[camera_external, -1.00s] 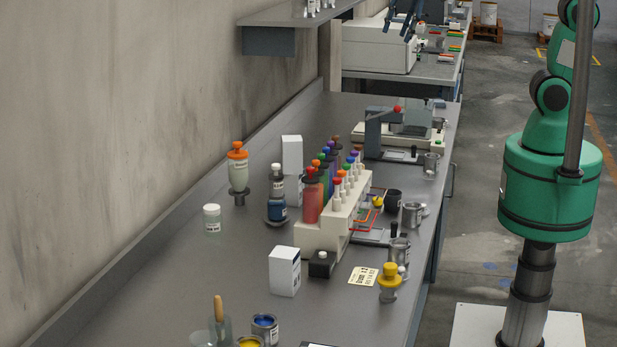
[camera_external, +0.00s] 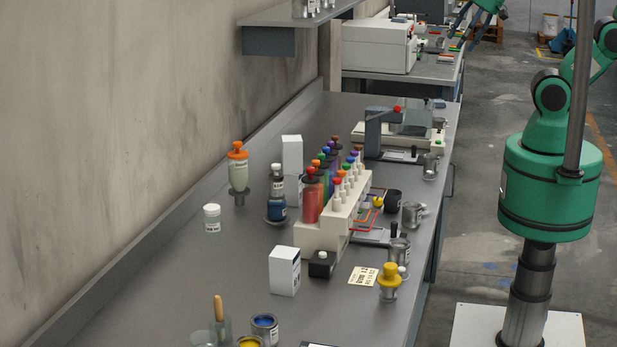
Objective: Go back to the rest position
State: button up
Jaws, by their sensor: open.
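My gripper (camera_external: 468,27) shows at the top of the external view, by the right edge of the far bench (camera_external: 452,68). Its dark fingers are spread and hold nothing that I can see. The wrist above it is partly cut off by the top of the picture. My green arm rises on the right from its base on the floor, apart from the near bench (camera_external: 150,290).
A rack (camera_external: 345,215) of coloured-capped bottles stands on the near bench, with jars, metal cups and white boxes around it. A white machine (camera_external: 378,46) stands on the far bench. A wall shelf (camera_external: 268,40) juts out at upper left. The floor aisle (camera_external: 480,200) is clear.

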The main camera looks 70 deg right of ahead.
jog(key=shift+f, duration=0.1)
dwell(0.3)
notch_tip(320, 180, down, 10)
jog(key=b, duration=1)
